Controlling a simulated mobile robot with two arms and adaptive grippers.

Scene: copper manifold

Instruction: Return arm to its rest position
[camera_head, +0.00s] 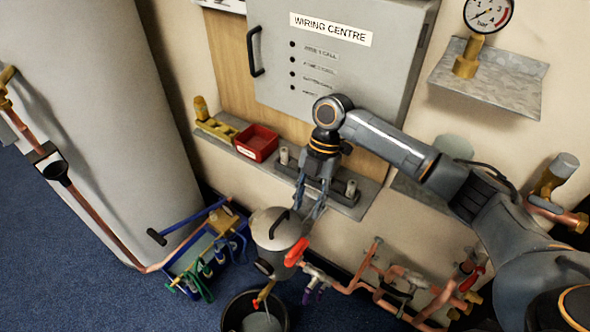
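My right arm comes in from the right, and its gripper (306,212) points down in front of the wall shelf. Its two fingers are spread, with nothing seen between them. Below the fingertips are a grey lidded pot (275,230) and a red lever handle (296,251); I cannot tell the exact gap in depth. The copper manifold (340,289), with several branches and valves, runs along the lower wall to the right of the gripper. My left gripper is not in view.
A grey wiring centre cabinet (385,50) is behind the arm. A shelf (233,141) holds a red tray (257,143). A gauge (488,14) stands at upper right. A black bucket (229,318) and a blue tool tray (180,267) are on the floor. A white cylinder (90,120) fills the left.

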